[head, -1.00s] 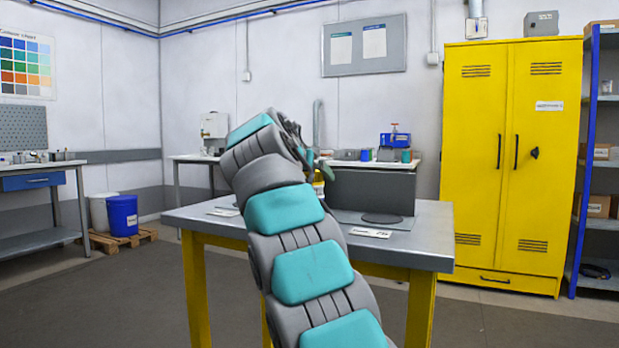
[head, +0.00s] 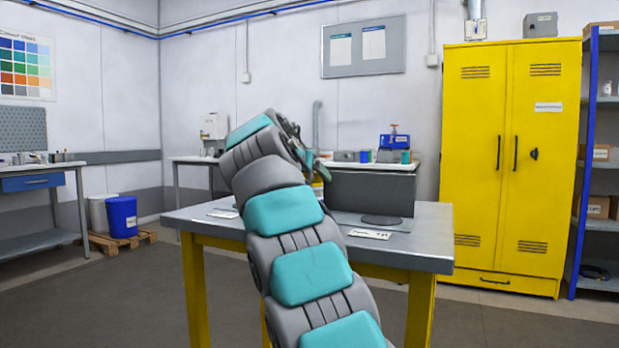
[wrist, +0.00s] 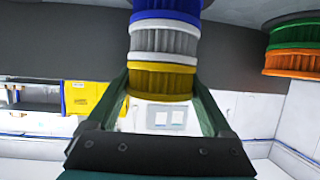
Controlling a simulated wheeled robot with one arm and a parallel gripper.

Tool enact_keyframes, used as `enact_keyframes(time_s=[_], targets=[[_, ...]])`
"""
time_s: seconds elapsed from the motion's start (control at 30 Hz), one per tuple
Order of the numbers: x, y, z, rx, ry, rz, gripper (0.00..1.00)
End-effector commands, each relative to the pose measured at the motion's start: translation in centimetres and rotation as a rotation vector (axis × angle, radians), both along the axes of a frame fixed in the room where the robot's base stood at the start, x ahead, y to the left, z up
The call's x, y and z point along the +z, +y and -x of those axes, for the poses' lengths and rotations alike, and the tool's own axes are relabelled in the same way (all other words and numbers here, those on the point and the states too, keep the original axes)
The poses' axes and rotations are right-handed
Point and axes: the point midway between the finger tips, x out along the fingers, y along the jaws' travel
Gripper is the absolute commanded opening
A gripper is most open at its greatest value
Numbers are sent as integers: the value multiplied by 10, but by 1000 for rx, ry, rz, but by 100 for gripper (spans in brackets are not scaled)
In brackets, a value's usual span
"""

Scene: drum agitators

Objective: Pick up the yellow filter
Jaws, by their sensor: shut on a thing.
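The yellow filter (wrist: 160,82) is a ribbed ring between the two dark green fingers of my gripper (wrist: 165,92) in the wrist view. My gripper is shut on it. The wrist picture is upside down, so the yellow filter is the top of a stack, with a grey-white filter (wrist: 163,42) and a blue filter (wrist: 165,17) beneath it. It looks in contact with the grey-white one; I see no clear gap. In the head view my gripper (head: 320,166) is over the table, and my arm hides most of the stack.
A second stack, with a green filter (wrist: 295,35) and an orange filter (wrist: 290,63), stands to the right in the wrist view. The table (head: 428,237) has a dark grey panel (head: 372,190) and a white label (head: 369,234). A yellow cabinet (head: 511,165) stands behind right.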

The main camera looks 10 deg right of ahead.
Motion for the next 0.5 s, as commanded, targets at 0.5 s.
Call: enact_keyframes(time_s=[0.5], targets=[[24, 0, -1, 1, -2, -1, 32]])
